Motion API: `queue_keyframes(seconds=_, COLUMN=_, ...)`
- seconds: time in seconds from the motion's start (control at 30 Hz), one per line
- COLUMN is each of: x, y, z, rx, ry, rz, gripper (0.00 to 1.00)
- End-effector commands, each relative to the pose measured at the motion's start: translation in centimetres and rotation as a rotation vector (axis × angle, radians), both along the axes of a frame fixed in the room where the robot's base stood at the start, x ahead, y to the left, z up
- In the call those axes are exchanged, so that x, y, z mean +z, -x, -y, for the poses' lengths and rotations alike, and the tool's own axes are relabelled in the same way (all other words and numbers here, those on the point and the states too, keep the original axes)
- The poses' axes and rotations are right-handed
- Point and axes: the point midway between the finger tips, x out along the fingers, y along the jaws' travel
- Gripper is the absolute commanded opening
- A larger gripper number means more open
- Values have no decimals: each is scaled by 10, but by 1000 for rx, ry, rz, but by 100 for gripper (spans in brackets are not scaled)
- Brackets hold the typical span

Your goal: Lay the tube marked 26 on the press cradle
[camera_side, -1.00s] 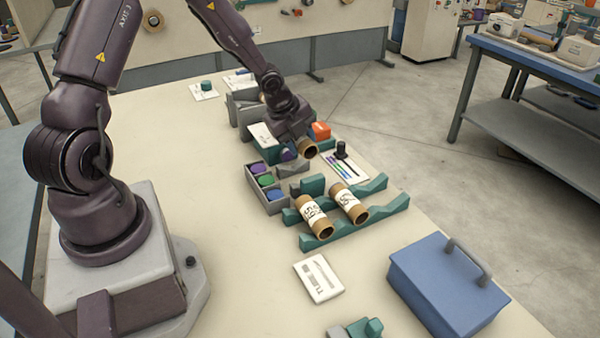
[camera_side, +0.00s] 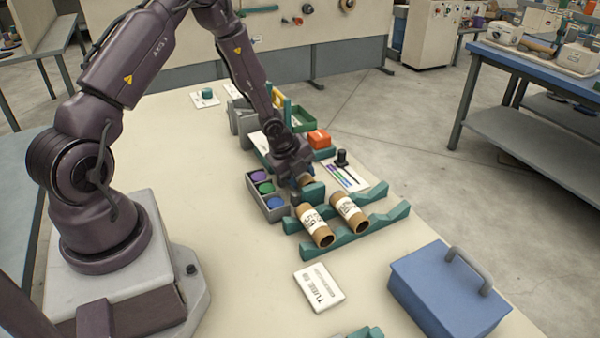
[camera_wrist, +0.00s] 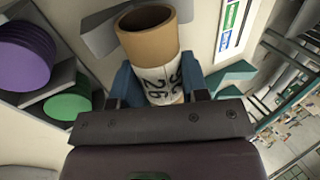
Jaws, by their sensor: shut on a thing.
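My gripper (camera_side: 303,185) is shut on a brown cardboard tube (camera_wrist: 152,50). The tube's white label reads 26 in the wrist view, turned on its side. In the side view the gripper hides most of the tube, low behind the tube rack. A grey V-shaped block (camera_wrist: 98,14) lies just beyond the tube in the wrist view. It may be the press cradle; I cannot tell whether the tube touches it.
Two labelled tubes, one on the left (camera_side: 316,226) and one on the right (camera_side: 350,212), lie across the teal rack (camera_side: 395,216). A grey tray (camera_side: 272,211) holds purple, green and blue discs. A blue box (camera_side: 447,290) stands front right. A white card (camera_side: 318,287) lies in front.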

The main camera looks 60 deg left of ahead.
Motion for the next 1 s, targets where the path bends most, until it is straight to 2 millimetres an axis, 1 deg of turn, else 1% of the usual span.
queue_keyframes(seconds=0.2, x=-7, y=0, z=0, rx=-1, ry=1, rz=0, gripper=19)
queue_keyframes(seconds=0.3, x=-7, y=0, z=0, rx=-1, ry=0, rz=1, gripper=19)
queue_keyframes(seconds=0.33, x=-7, y=0, z=0, rx=-1, ry=0, rz=0, gripper=46)
queue_keyframes(seconds=0.37, x=-7, y=0, z=0, rx=-1, ry=0, rz=0, gripper=53)
queue_keyframes(seconds=0.4, x=-7, y=0, z=0, rx=-1, ry=0, rz=0, gripper=62)
queue_keyframes(seconds=0.43, x=-7, y=0, z=0, rx=-1, ry=0, rz=1, gripper=67)
queue_keyframes(seconds=0.67, x=-7, y=0, z=0, rx=-1, ry=0, rz=1, gripper=67)
queue_keyframes(seconds=0.77, x=-3, y=0, z=0, rx=0, ry=0, rz=2, gripper=67)
queue_keyframes(seconds=0.87, x=7, y=0, z=-1, rx=2, ry=0, rz=3, gripper=67)
queue_keyframes(seconds=0.97, x=25, y=7, z=-1, rx=4, ry=-1, rz=4, gripper=67)
queue_keyframes(seconds=1.0, x=34, y=11, z=-2, rx=3, ry=-2, rz=5, gripper=67)
